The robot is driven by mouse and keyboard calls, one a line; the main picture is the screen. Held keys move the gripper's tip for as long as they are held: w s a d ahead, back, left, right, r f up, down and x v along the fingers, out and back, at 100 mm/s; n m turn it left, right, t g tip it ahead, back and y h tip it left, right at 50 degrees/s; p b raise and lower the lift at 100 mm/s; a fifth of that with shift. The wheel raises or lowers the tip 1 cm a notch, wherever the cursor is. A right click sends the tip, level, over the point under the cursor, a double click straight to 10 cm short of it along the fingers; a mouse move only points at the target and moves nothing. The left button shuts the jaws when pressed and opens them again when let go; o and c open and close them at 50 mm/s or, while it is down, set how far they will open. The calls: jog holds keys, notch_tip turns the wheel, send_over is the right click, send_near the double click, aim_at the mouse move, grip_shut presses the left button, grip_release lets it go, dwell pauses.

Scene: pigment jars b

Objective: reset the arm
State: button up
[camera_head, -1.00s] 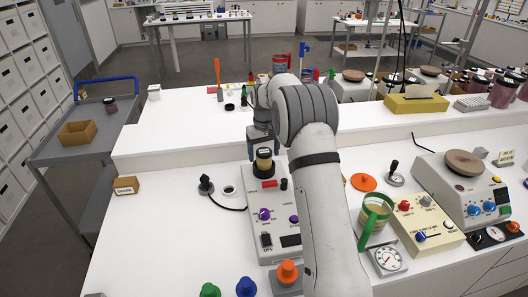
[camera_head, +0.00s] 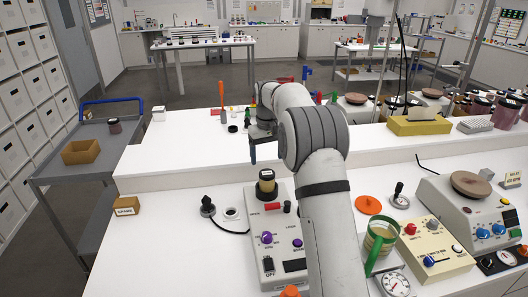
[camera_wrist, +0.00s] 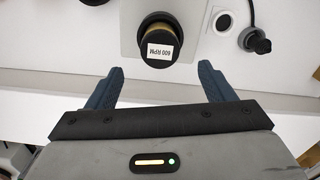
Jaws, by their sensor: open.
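My gripper (camera_head: 262,150) is raised above and behind the grey device (camera_head: 262,222) on the white bench. Its two blue fingers are apart and empty in the wrist view (camera_wrist: 160,85). My arm crosses the middle of the head view and hides part of the bench.
A black plug (camera_head: 207,206) with a cable lies left of the device. A green-handled cup (camera_head: 380,237), a beige control box (camera_head: 434,247) and a hotplate (camera_head: 468,210) stand to the right. A raised white shelf runs behind. A grey cart (camera_head: 86,147) is at left.

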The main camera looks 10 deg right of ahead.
jog(key=s+r+t, duration=0.1)
jog(key=s+r, duration=0.2)
jog(key=s, duration=0.3)
jog(key=s+r+m, duration=0.1)
jog(key=s+r, duration=0.2)
jog(key=s, duration=0.4)
jog(key=s+r+t, duration=0.1)
jog(key=s+r, duration=0.3)
jog(key=s, duration=0.2)
jog(key=s+f, duration=0.3)
jog(key=s, duration=0.8)
jog(key=s+f+m+t, duration=0.1)
jog(key=s+f, duration=0.1)
jog(key=s, duration=0.9)
jog(key=shift+s+f, duration=0.2)
jog(key=shift+f, duration=0.2)
